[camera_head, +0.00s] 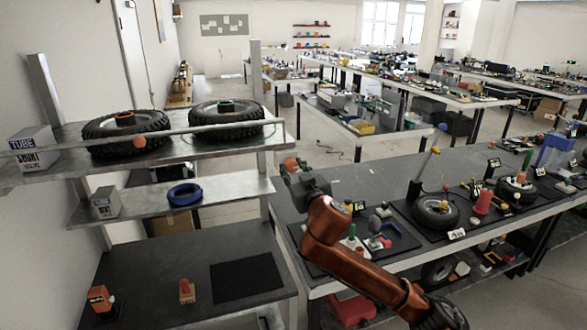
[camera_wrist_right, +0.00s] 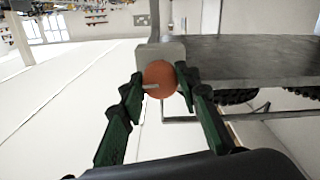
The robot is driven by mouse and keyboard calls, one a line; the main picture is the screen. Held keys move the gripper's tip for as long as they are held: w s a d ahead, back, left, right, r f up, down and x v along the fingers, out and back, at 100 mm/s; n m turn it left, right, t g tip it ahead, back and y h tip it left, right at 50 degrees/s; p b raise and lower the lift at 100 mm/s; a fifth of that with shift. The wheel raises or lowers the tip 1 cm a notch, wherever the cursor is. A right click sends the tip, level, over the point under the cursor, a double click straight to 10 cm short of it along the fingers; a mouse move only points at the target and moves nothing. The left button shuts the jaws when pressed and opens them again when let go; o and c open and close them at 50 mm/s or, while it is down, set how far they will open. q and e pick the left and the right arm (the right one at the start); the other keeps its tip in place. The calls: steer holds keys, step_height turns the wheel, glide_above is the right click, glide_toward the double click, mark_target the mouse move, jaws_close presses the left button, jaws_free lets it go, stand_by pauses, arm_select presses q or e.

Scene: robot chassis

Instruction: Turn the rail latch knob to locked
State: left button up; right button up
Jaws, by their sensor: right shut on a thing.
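The orange round latch knob (camera_wrist_right: 160,77) sits on a grey block in the right wrist view. A short pale mark on its face points left, nearly level. My right gripper (camera_wrist_right: 159,83) has its green fingers closed on both sides of the knob. In the head view the knob (camera_head: 290,163) shows at the right end of the upper shelf, partly hidden by my right gripper (camera_head: 293,172). A thin grey rail (camera_head: 190,132) runs along the shelf front, with an orange ball (camera_head: 139,141) on it. My left gripper is not in view.
Two tyres (camera_head: 228,118) lie on the upper shelf behind the rail. A blue ring (camera_head: 184,194) and a box (camera_head: 105,203) are on the lower shelf. A workbench (camera_head: 330,172) with trays and wheels stands close to my right arm.

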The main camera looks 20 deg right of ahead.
steer(key=shift+r+n+p, duration=0.1)
steer(key=shift+n+p, duration=0.4)
steer(key=shift+p, duration=0.1)
steer(key=n+p, duration=0.8)
steer(key=p, duration=0.1)
steer(key=shift+n, duration=0.4)
steer(key=n+p, duration=0.3)
steer(key=shift+r, duration=0.1)
steer(key=shift+f+n+p, duration=0.2)
steer(key=shift+n+p, duration=1.55)
steer(key=shift+n, duration=0.65)
steer(key=o, duration=1.1)
steer(key=shift+o, duration=0.2)
